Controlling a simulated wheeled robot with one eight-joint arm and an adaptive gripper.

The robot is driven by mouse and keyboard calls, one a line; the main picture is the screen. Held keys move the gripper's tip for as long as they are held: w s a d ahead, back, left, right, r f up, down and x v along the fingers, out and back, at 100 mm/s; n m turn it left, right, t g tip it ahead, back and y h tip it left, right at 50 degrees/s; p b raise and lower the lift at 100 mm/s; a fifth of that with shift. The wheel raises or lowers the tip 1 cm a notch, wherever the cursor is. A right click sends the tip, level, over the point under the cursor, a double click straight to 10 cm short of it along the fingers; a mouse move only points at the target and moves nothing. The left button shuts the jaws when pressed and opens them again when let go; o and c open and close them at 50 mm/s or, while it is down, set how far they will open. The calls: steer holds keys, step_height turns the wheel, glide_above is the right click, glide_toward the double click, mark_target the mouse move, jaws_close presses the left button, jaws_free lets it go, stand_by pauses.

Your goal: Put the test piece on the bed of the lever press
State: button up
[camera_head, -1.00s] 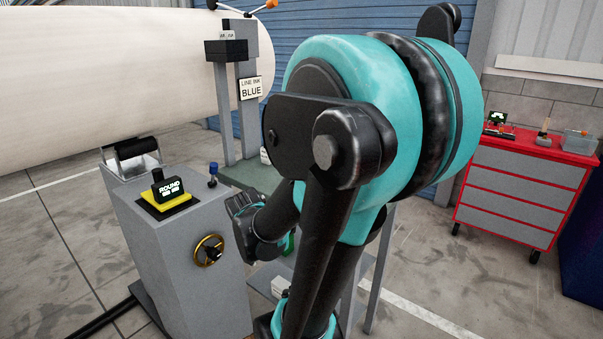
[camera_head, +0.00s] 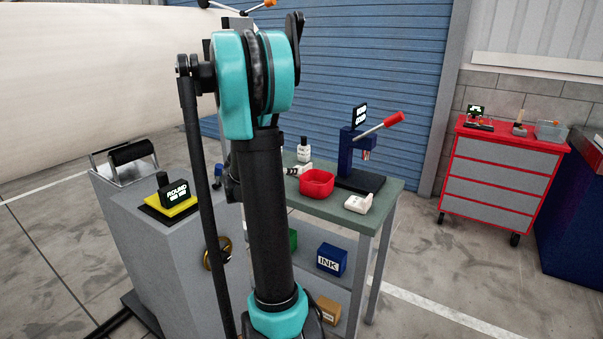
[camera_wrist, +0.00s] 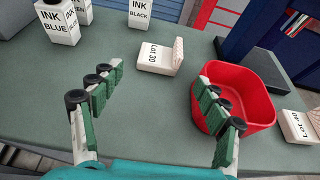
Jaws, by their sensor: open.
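In the wrist view, a small white piece marked "Lot 20" (camera_wrist: 160,57) with a raised end lies on the green table, just beyond my gripper. My gripper (camera_wrist: 158,95) is open and empty, its fingers spread apart over the table. A second white lot-marked piece (camera_wrist: 296,126) lies right of the red bin; it also shows in the head view (camera_head: 358,203). I cannot tell which is the test piece. The dark blue lever press (camera_head: 362,146) with a red-tipped lever stands on the table. Its black bed (camera_head: 360,181) looks empty.
The red bin (camera_wrist: 262,93) stands close to my right fingers. White ink bottles, blue (camera_wrist: 58,22) and black (camera_wrist: 142,12), stand at the back. A grey console (camera_head: 165,235) stands left of the table (camera_head: 385,198). A red drawer cabinet (camera_head: 497,180) is at the right.

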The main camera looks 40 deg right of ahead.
mark_target(301, 167)
steer(key=x, duration=1.3)
steer(key=shift+w+f, duration=0.1)
steer(key=shift+w, duration=0.05)
steer(key=c, duration=1.1)
steer(key=shift+o, duration=0.2)
